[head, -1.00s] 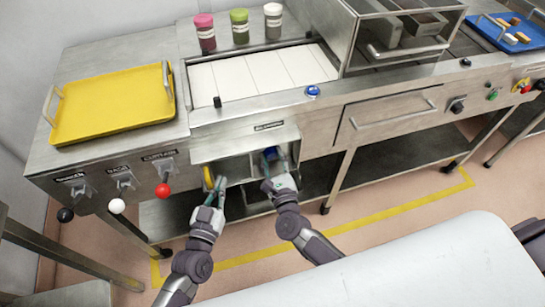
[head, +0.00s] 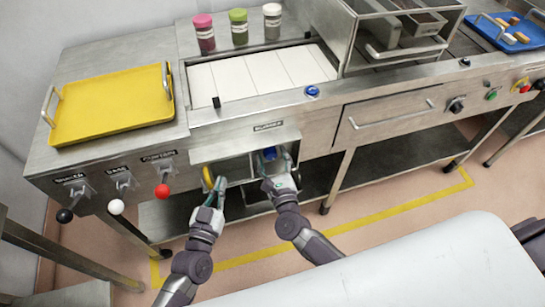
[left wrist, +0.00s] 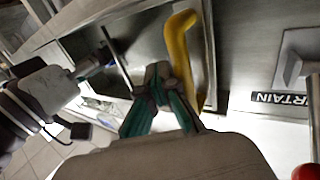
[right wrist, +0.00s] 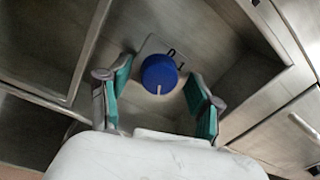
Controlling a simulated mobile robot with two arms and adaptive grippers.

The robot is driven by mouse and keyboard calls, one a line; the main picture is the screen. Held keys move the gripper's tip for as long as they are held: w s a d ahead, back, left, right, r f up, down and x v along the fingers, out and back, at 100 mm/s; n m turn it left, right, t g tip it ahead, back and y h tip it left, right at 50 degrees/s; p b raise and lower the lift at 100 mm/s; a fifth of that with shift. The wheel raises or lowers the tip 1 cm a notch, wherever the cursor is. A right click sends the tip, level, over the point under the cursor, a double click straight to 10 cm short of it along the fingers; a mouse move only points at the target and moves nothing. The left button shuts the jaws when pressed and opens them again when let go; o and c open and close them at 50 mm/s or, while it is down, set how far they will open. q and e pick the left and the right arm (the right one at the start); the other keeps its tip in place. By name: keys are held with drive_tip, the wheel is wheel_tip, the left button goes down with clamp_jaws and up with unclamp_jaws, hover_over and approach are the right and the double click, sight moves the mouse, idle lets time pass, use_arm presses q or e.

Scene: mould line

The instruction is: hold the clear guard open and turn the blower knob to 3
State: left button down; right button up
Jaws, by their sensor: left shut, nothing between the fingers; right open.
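The blue blower knob (head: 270,153) sits in the open recess below the blower label (head: 268,126). In the right wrist view the knob (right wrist: 158,73) shows a white pointer line toward the bottom of the picture. My right gripper (head: 277,174) is open, its fingers (right wrist: 157,88) on either side of the knob, apart from it. A yellow handle (head: 208,177) stands at the recess's left side. My left gripper (head: 216,192) is shut and empty beside the handle, also in the left wrist view (left wrist: 160,72).
Levers with black (head: 64,215), white (head: 116,206) and red (head: 162,190) balls hang left of the recess. A yellow tray (head: 110,104) lies on the counter above. A drawer handle (head: 393,114) is to the right. A pale surface (head: 400,265) fills the lower right foreground.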

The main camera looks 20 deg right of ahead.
use_arm(q)
drive_tip(key=shift+w+a, duration=0.1)
use_arm(e)
drive_tip(key=s, duration=1.2)
drive_tip(key=shift+a+f, duration=0.15)
drive_tip(key=shift+a, duration=0.05)
drive_tip(key=s, duration=0.6)
use_arm(q)
drive_tip(key=shift+d, duration=2.7)
approach(271, 154)
drive_tip(key=shift+x, duration=1.95)
drive_tip(key=shift+d+f, duration=0.15)
drive_tip(key=shift+f, duration=0.25)
use_arm(e)
drive_tip(key=shift+f, duration=0.15)
